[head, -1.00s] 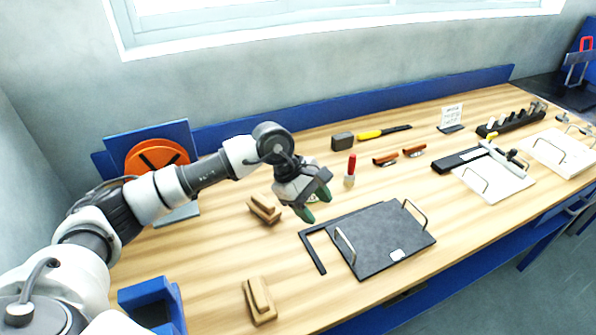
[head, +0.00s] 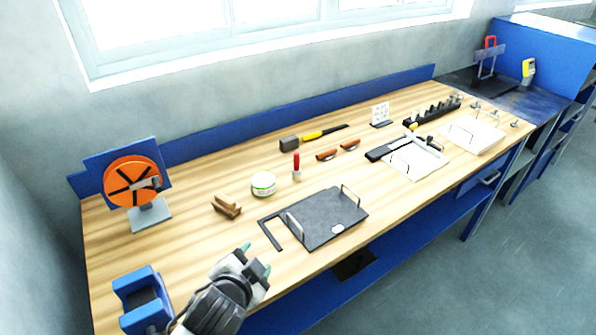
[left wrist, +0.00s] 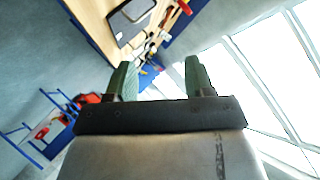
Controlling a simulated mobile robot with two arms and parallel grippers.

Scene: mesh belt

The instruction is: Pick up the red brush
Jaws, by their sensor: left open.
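The red brush (head: 296,166) stands upright on the wooden bench, with a red handle on top and a pale lower part. It stands just right of a round tin with a green band (head: 263,184). My left gripper (head: 257,257) is at the front edge of the bench, well in front of the brush and apart from it. Its green-tipped fingers are spread and empty, as the left wrist view (left wrist: 160,75) also shows. I cannot surely pick out the brush in that wrist view. My right gripper is not in view.
A dark tray with wire handles (head: 325,218) lies between gripper and brush, towards the right. A wooden block (head: 227,206) lies left of the tin. A hammer (head: 310,135) and brown-handled tools (head: 338,150) lie behind. An orange disc on a stand (head: 132,182) is at left.

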